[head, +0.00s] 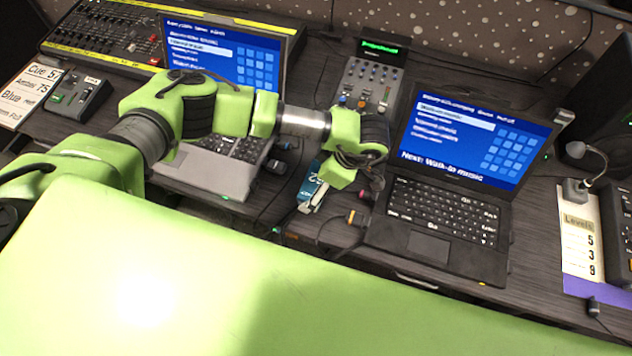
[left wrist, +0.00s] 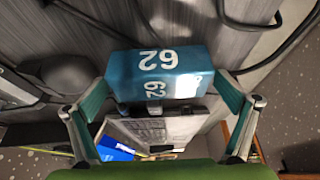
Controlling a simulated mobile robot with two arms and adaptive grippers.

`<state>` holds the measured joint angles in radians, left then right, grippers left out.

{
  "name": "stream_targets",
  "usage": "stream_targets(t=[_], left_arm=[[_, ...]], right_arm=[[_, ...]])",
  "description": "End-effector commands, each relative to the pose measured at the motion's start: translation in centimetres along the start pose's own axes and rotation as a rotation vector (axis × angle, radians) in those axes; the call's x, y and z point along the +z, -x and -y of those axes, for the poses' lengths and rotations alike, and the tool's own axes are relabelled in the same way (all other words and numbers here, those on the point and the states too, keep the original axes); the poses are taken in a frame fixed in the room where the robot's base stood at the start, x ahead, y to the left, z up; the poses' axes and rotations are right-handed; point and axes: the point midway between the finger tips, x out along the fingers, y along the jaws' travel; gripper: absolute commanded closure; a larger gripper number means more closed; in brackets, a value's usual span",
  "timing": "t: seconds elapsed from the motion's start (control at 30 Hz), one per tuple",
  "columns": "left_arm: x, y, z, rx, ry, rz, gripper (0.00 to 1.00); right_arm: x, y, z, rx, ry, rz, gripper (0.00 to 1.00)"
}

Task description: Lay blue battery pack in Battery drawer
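The blue battery pack (left wrist: 160,75), marked 62 in white, lies between the two fingers of my left gripper (left wrist: 162,82) in the left wrist view. The finger pads meet its two sides, so the gripper looks shut on it. In the head view the pack (head: 313,184) shows partly below my left gripper (head: 311,198), over the desk between the two laptops; my wrist hides part of it. I cannot clearly make out the Battery drawer in either view. My right gripper is not in view.
An open grey laptop (head: 205,170) stands left and a black one (head: 430,245) right of the gripper. A small fader box (head: 370,85) stands behind. Cables and connectors lie on the desk around the gripper. A lamp (head: 578,185) stands at the right.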

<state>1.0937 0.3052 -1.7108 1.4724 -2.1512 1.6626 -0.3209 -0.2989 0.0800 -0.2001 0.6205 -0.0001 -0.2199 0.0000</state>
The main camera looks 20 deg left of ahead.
Motion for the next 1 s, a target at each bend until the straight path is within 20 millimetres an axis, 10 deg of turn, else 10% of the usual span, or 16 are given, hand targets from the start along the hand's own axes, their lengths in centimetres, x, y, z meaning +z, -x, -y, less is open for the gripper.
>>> stream_targets(t=[0.27,0.67,1.0], left_arm=[[-0.1,0.2,-0.1,0.002,0.002,-0.001,0.67],[-0.5,1.2,-0.2,0.004,0.003,0.000,0.67],[-1.7,6.5,2.7,0.007,-0.003,0.004,0.67]], right_arm=[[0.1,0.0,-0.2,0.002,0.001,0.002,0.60],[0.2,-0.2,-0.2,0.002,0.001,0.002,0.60],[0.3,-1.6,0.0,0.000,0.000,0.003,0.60]])
